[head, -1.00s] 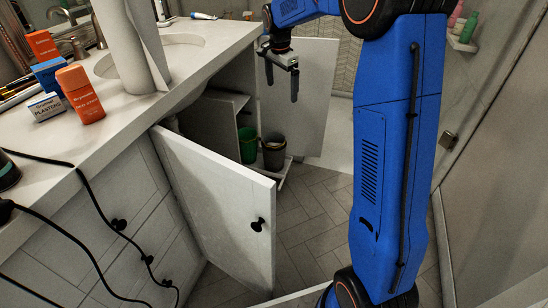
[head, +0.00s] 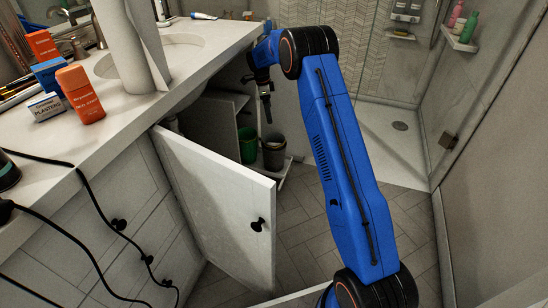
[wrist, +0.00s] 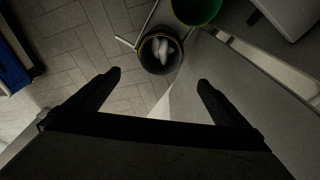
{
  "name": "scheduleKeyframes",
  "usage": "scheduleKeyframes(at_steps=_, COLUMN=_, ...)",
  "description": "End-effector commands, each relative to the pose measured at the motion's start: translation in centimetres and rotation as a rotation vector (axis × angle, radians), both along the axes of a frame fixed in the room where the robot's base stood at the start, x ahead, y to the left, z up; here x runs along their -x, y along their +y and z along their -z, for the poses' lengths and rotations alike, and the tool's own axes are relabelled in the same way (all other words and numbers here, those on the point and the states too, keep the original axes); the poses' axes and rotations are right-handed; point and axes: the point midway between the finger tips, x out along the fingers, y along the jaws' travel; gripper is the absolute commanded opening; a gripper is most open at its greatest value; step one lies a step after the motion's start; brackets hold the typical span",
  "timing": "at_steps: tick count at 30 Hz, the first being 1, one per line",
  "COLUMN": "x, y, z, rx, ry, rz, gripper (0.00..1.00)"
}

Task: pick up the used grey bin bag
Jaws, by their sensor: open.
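A dark grey bin (head: 274,158) stands beside a green bin (head: 248,146) in the open cabinet under the sink. In the wrist view the dark bin (wrist: 160,66) holds something pale and crumpled (wrist: 160,47), which may be the grey bin bag; its full shape cannot be told. The green bin (wrist: 196,8) is cut off at the top there. My gripper (head: 267,115) is above the bins and points down. In the wrist view my gripper (wrist: 161,79) is open and empty, its fingers apart, with the dark bin ahead between and beyond the tips.
The near cabinet door (head: 222,200) stands open at the front. The counter (head: 190,75) overhangs the cabinet and carries boxes and bottles. A pale panel edge lies close to the right finger in the wrist view. Tiled floor (head: 305,215) is clear.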

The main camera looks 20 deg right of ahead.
Motion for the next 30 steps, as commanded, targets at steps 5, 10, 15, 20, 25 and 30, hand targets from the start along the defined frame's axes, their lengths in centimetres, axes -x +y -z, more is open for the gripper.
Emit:
scheduleKeyframes(at_steps=5, x=0.1, y=-0.3, z=2.2, rx=0.000, ry=0.003, rz=0.005, gripper=1.00)
scheduleKeyframes(at_steps=10, x=0.2, y=-0.7, z=5.1, rx=0.000, ry=0.003, rz=0.005, gripper=1.00)
scheduleKeyframes(at_steps=15, x=0.3, y=-1.1, z=8.1, rx=0.000, ry=0.004, rz=0.004, gripper=1.00)
scheduleKeyframes(at_steps=20, x=0.4, y=-1.5, z=10.5, rx=0.000, ry=0.003, rz=0.003, gripper=1.00)
scheduleKeyframes(at_steps=25, x=0.4, y=-1.7, z=11.9, rx=0.000, ry=0.002, rz=0.002, gripper=1.00)
scheduleKeyframes(at_steps=30, x=0.4, y=-1.8, z=12.6, rx=0.001, ry=0.002, rz=0.002, gripper=1.00)
